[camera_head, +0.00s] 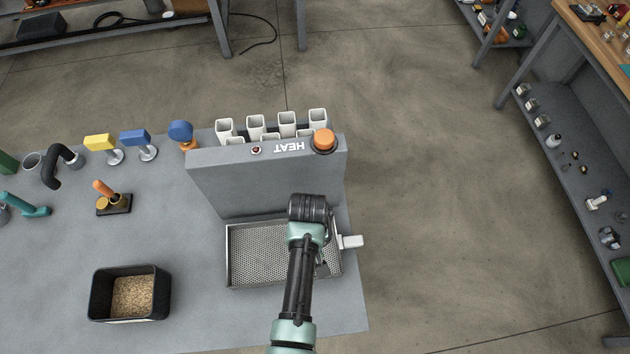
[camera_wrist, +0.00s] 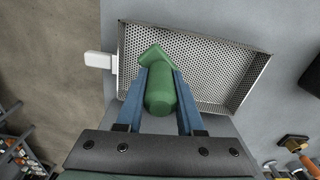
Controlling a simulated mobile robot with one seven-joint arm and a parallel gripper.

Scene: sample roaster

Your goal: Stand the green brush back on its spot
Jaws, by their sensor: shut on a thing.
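The green brush (camera_wrist: 160,92) is between the two blue fingers of my gripper (camera_wrist: 160,95) in the wrist view. The gripper is shut on it, and the brush's angular green end points away from the wrist. The brush appears over the perforated metal tray (camera_wrist: 220,70); I cannot tell how high above it. In the head view my arm stands over the right part of the tray (camera_head: 260,255), and it hides the gripper and the brush. The brush's spot cannot be made out for certain.
A grey machine marked HEAT (camera_head: 265,175) with an orange knob (camera_head: 323,140) stands behind the tray. A white handle (camera_head: 351,241) sticks out at right. A black bin of beans (camera_head: 130,293), an orange-handled tool (camera_head: 105,190) and yellow and blue pieces (camera_head: 100,143) are at left.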

